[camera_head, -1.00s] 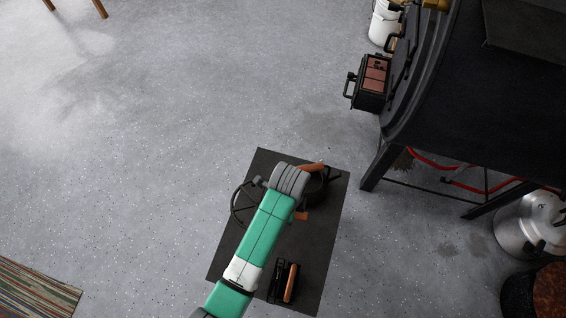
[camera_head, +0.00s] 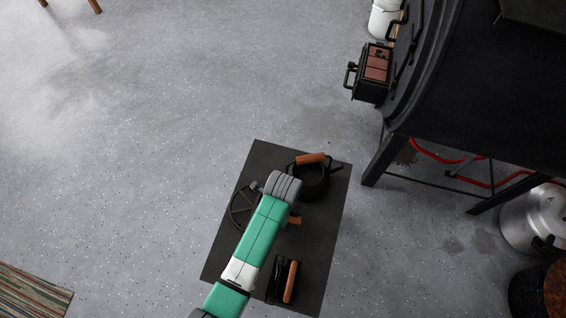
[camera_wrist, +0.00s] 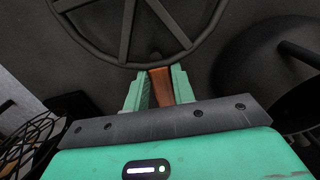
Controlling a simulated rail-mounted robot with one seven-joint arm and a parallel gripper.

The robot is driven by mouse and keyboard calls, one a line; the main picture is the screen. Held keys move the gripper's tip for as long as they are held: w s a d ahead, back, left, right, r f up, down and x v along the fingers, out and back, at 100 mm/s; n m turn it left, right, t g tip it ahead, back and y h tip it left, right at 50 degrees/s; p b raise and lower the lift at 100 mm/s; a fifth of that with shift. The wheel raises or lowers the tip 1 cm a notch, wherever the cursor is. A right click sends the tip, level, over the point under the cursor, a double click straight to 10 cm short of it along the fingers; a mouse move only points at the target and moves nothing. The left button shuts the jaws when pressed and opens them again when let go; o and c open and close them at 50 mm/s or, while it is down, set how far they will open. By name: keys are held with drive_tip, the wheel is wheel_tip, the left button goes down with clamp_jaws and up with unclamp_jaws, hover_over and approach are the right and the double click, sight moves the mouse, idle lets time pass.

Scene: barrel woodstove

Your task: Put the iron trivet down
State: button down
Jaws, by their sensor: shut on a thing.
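The iron trivet (camera_head: 232,212) is a dark spoked ring with a wooden handle. In the head view it shows left of my arm, over the dark mat (camera_head: 262,156). The wrist view shows the near part of its ring (camera_wrist: 126,30) in front of my fingers. My gripper (camera_wrist: 154,80) is shut on the orange-brown handle, a finger on each side. An orange-brown end (camera_head: 294,220) shows right of my arm and looks like the handle's tip. My arm hides the gripper in the head view. The ring looks close to the mat, but I cannot tell whether it touches.
A black kettle (camera_head: 313,187) with a wooden grip stands on the mat just right of the arm. A black item with a wooden handle (camera_head: 290,282) lies near the mat's front. The big black stove (camera_head: 480,100) stands at right.

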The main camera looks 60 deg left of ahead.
drive_tip(key=shift+f, duration=0.4)
drive_tip(key=c, duration=1.2)
unclamp_jaws()
drive_tip(key=shift+f, duration=0.1)
drive_tip(key=shift+o, duration=0.2)
wheel_tip(320, 180, up, 12)
drive_tip(key=p, duration=0.6)
